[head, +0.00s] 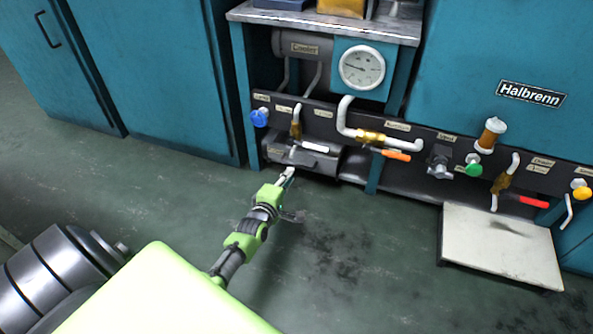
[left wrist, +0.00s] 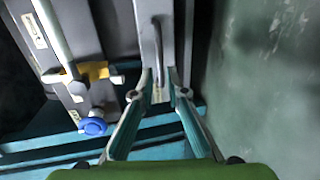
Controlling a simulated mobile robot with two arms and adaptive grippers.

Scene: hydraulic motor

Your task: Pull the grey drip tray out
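The grey drip tray (head: 326,163) is a box-shaped drawer low in the hydraulic unit, under the dark valve panel. Its front with a bar handle (left wrist: 158,45) shows in the left wrist view, where the tray face (left wrist: 178,22) is at the top middle. My left gripper (head: 289,176) is just in front of the tray in the head view. In the left wrist view its two fingers (left wrist: 161,78) are apart, one on each side of the handle's near end. A clear gap shows between them, and I cannot tell whether either touches the handle. My right gripper is not in view.
The valve panel above carries a blue knob (head: 259,117), a brass valve (head: 296,130) and an orange lever (head: 396,155). A pressure gauge (head: 362,67) is higher up. A white board (head: 500,245) lies on the right. The green floor before the tray is otherwise clear.

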